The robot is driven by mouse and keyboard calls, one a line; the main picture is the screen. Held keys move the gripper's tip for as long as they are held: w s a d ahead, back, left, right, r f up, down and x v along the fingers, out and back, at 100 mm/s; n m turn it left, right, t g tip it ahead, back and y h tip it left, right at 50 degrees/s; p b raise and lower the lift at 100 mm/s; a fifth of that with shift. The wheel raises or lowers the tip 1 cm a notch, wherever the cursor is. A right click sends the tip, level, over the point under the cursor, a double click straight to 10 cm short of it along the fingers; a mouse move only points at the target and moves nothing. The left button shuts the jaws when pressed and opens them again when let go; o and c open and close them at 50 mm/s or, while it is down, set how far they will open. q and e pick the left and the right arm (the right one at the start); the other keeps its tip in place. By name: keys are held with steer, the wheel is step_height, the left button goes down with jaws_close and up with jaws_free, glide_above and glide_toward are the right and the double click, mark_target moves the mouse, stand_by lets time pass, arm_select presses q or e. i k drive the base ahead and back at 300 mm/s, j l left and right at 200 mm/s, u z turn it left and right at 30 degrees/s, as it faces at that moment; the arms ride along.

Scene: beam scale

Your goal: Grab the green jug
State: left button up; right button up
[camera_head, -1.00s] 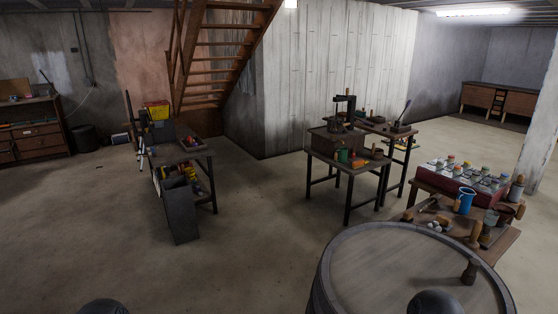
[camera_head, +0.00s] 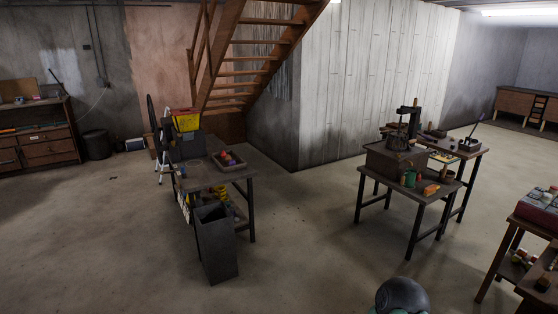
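A small green jug (camera_head: 410,178) stands on the front part of a dark table (camera_head: 418,195) right of centre. It is in front of a brown box and beside an orange item. It is far off, and its handle is too small to make out. A dark rounded part of my own body shows at the bottom edge. Neither of my grippers is in view.
A table with a tray (camera_head: 230,168) and a grey bin (camera_head: 216,243) stands left of centre. Another table (camera_head: 502,262) is at the right edge. Wooden stairs (camera_head: 240,75) rise behind. The floor (camera_head: 310,240) between the tables is clear.

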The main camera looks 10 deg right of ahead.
mark_target(407, 180)
steer(key=i+l+z, duration=0.25)
steer(key=i, duration=0.55)
steer(key=i+j+z, duration=0.1)
steer(key=i+z, duration=0.15)
steer(key=i, duration=0.5)
steer(key=i+j+z, duration=0.25)
steer(key=i, duration=0.55)
steer(key=i+z, duration=0.15)
steer(key=i, duration=0.35)
steer(key=i+j+z, duration=0.15)
steer(key=i, duration=0.3)
steer(key=i+j+z, duration=0.2)
steer(key=i, duration=0.3)
steer(key=i+j+z, duration=0.15)
steer(key=i, duration=0.3)
steer(key=i+j+z, duration=0.15)
steer(key=i, duration=0.3)
